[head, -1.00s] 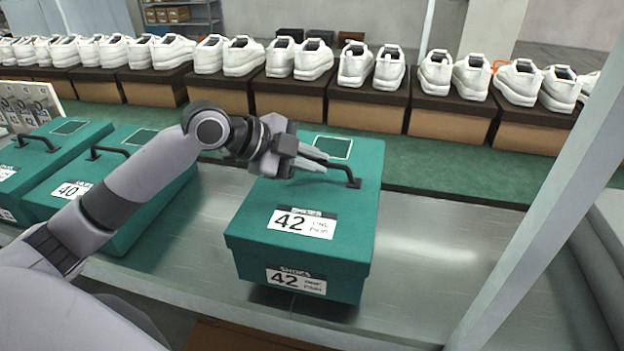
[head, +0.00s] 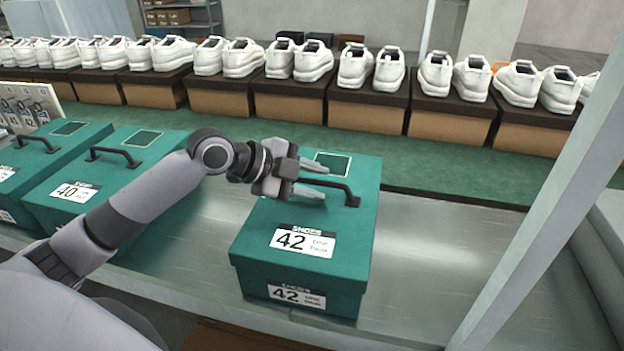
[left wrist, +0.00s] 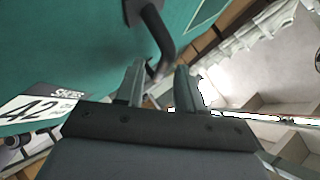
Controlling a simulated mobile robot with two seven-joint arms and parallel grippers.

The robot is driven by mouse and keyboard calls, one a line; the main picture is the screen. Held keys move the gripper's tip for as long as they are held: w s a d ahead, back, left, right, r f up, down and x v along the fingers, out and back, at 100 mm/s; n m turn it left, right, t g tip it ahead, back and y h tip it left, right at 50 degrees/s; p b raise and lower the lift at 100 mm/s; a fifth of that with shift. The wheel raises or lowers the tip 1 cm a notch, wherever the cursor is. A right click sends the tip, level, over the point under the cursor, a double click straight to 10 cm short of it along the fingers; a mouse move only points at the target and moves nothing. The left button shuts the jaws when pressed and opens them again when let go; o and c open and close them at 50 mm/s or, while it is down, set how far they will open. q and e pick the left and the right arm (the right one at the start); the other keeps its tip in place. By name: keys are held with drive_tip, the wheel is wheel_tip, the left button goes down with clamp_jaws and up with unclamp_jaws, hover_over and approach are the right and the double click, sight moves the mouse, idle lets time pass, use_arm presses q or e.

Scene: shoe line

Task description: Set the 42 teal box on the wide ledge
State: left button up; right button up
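The 42 teal box (head: 265,245) rests on the wide silver metal ledge (head: 440,270), near its front edge, with its labelled face toward me. A black handle (head: 350,193) is on its lid. My left gripper (head: 316,180) is just above the lid, at the handle's left part, with its fingers spread. In the left wrist view the two fingertips (left wrist: 162,75) stand apart, with the end of the handle (left wrist: 158,28) showing between them and no firm hold visible. The box's 42 label (left wrist: 42,106) shows there at the left. My right gripper is out of view.
More teal boxes, one marked 40 (head: 125,182), stand on the left. A green strip (head: 430,160) and a row of white shoes on brown boxes (head: 365,118) lie behind. A pale slanted post (head: 545,200) stands at right. Bare metal lies right of the box.

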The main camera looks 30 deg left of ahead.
use_arm(q)
drive_tip(key=shift+r, duration=0.25)
drive_tip(key=shift+s+a+r, duration=0.1)
drive_tip(key=shift+s+a, duration=0.15)
drive_tip(key=b+v, duration=0.1)
drive_tip(key=v, duration=0.8)
drive_tip(key=shift+v, duration=1.1)
drive_tip(key=shift+d, duration=0.1)
